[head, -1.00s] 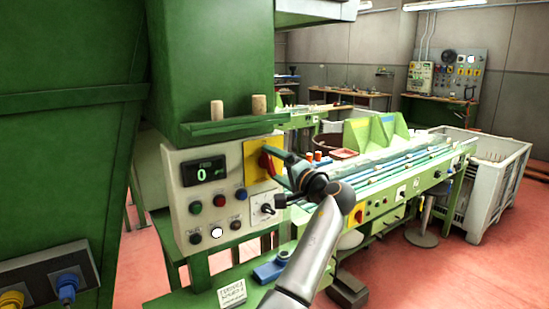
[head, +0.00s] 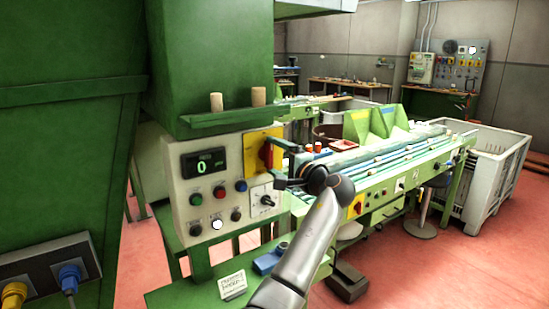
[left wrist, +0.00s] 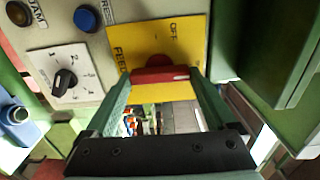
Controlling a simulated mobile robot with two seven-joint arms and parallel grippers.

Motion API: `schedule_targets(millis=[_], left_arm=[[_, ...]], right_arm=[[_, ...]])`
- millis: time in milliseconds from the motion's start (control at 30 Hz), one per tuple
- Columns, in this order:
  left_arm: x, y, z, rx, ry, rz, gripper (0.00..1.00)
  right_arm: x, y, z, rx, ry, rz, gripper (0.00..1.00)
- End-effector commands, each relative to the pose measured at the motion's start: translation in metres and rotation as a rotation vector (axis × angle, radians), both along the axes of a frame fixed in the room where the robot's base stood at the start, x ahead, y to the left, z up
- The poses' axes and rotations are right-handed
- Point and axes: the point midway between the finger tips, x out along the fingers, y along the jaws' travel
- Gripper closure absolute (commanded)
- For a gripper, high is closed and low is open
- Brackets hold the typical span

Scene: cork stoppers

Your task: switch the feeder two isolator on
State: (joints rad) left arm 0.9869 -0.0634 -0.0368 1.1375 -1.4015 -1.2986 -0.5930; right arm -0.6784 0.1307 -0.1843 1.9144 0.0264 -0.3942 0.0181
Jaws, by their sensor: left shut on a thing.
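The isolator is a yellow plate (head: 252,150) with a red rotary handle (head: 265,154), on the right side of the pale control panel. In the left wrist view the yellow plate (left wrist: 190,38) reads "OFF" and part of "FEED"; the rest is hidden or unreadable. There the red handle (left wrist: 160,75) lies crosswise between my fingers. My left gripper (head: 270,154) is shut on the handle, with a green finger at each end of it, as the left wrist view (left wrist: 157,80) shows. My right gripper is in neither view.
The panel carries a display (head: 204,163) reading 0, several push buttons, and a black selector knob (head: 267,200) below the isolator. Two corks stand on the green ledge (head: 235,117) above. A blue object (head: 270,258) and a small sign (head: 232,284) lie below.

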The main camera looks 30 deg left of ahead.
Motion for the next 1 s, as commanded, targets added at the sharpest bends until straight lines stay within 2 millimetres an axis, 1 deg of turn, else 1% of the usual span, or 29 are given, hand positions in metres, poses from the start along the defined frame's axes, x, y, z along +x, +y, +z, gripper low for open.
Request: schedule_targets(millis=[67,100,200,433,567,667,900,1000], left_arm=[[0.0,0.0,-0.001,0.002,0.006,0.002,0.66],[0.0,0.0,-0.001,0.002,0.006,0.002,0.09],[0.0,0.0,-0.001,0.002,0.006,0.001,0.0],[0.0,-0.001,0.0,0.001,0.003,0.0,0.0],[-0.003,-0.01,-0.002,0.001,0.001,-0.002,0.0],[-0.01,-0.026,-0.003,0.0,0.0,-0.003,0.0],[-0.03,-0.075,-0.004,-0.001,0.0,-0.003,0.0],[-0.037,-0.092,-0.003,0.0,0.002,-0.002,0.0]], right_arm=[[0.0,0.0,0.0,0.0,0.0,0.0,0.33],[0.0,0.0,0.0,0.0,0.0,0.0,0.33],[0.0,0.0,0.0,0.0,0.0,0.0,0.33],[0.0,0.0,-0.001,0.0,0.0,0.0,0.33],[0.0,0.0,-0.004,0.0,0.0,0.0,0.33],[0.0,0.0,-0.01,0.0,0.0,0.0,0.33],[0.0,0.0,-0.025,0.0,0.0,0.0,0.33],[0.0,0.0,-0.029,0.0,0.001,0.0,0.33]])
